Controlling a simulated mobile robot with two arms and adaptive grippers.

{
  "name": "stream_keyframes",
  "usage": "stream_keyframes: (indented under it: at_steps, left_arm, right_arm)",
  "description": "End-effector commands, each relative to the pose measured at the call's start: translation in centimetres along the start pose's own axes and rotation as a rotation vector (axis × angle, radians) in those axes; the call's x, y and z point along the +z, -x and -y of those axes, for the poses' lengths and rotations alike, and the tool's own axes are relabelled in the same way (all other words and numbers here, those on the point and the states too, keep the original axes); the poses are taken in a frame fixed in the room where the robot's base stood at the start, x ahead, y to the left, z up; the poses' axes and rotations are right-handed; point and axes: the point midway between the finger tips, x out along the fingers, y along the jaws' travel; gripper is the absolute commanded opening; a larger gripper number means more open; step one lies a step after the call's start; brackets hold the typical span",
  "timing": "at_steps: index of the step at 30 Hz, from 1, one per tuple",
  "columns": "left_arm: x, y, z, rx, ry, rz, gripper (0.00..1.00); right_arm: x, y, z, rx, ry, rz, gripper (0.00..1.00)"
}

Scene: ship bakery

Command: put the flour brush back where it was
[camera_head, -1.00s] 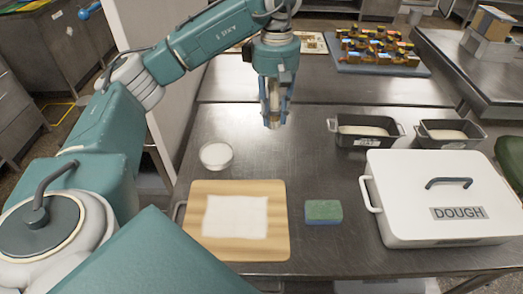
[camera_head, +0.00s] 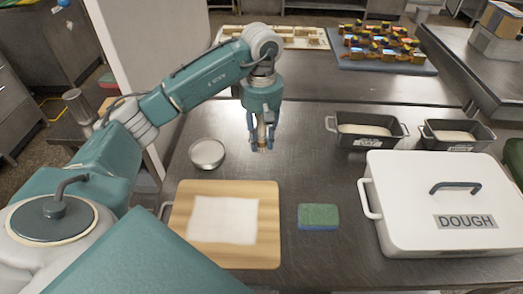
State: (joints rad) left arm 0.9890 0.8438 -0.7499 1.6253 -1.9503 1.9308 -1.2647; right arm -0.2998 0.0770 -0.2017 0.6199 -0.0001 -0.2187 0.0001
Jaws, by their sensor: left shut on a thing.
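My left gripper (camera_head: 262,142) points down over the steel table, behind the wooden board and to the right of the small bowl. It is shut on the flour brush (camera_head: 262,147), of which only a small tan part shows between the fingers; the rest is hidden. Whether the brush touches the table I cannot tell. The wooden board (camera_head: 268,225) lies at the front with a white patch (camera_head: 223,219) on it. The small round bowl (camera_head: 207,153) with pale contents stands behind the board. My right gripper is not in view.
A green and blue sponge (camera_head: 319,216) lies right of the board. The white DOUGH box (camera_head: 425,180) fills the front right. Two dark loaf tins (camera_head: 366,143) (camera_head: 456,147) stand behind it. A wooden tray (camera_head: 310,37) and a blue tray (camera_head: 372,64) are at the back.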

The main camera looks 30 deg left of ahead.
Motion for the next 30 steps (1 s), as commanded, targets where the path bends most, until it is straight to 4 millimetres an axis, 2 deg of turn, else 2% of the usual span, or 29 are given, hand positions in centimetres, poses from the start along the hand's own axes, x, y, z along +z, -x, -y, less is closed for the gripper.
stream_keyframes:
  at_steps: [7, 13, 24, 25, 27, 30]
  left_arm:
    - [0.0, -1.9, 0.0, -0.001, 0.001, 0.001, 0.01]
    - [0.1, -4.7, 0.1, -0.003, 0.000, 0.002, 0.01]
    - [0.0, -5.4, -0.1, 0.001, 0.000, 0.001, 0.01]
    - [0.0, -5.3, -0.1, 0.001, 0.000, 0.001, 0.29]
    - [0.0, -5.2, 0.0, 0.001, 0.000, 0.001, 0.43]
    - [0.0, -5.2, 0.0, 0.001, 0.000, 0.001, 0.46]
  right_arm:
    - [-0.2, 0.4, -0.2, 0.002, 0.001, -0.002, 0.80]
    - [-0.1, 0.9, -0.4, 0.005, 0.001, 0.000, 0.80]
    - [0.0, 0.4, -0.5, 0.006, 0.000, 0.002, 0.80]
    - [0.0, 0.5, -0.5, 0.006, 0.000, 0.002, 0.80]
    - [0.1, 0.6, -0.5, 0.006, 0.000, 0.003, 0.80]
    - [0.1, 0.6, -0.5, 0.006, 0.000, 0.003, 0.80]
